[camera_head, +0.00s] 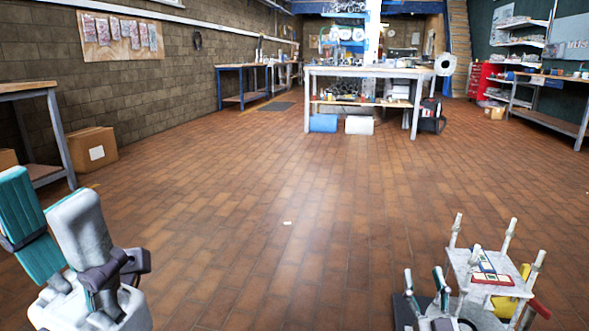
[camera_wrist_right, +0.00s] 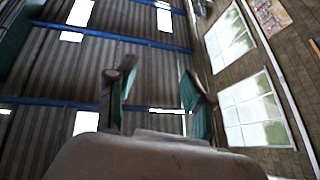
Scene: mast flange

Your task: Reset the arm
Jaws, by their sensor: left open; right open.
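My left gripper (camera_head: 44,188) is large in the lower left of the head view, its teal-padded finger and grey finger pointing up and apart. Nothing is between them. My right gripper (camera_head: 424,274) is at the bottom right of the head view, with its two fingers up and apart. In the right wrist view the right gripper (camera_wrist_right: 157,82) also shows open and empty, with the ceiling and windows behind it. Most of both arms is out of view.
A small white stand (camera_head: 462,266) with upright posts is right beside my right gripper, carrying a coloured card (camera_head: 490,277). A white workbench (camera_head: 372,72) stands farther back. A cardboard box (camera_head: 92,148) is at left. The middle floor is mostly clear.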

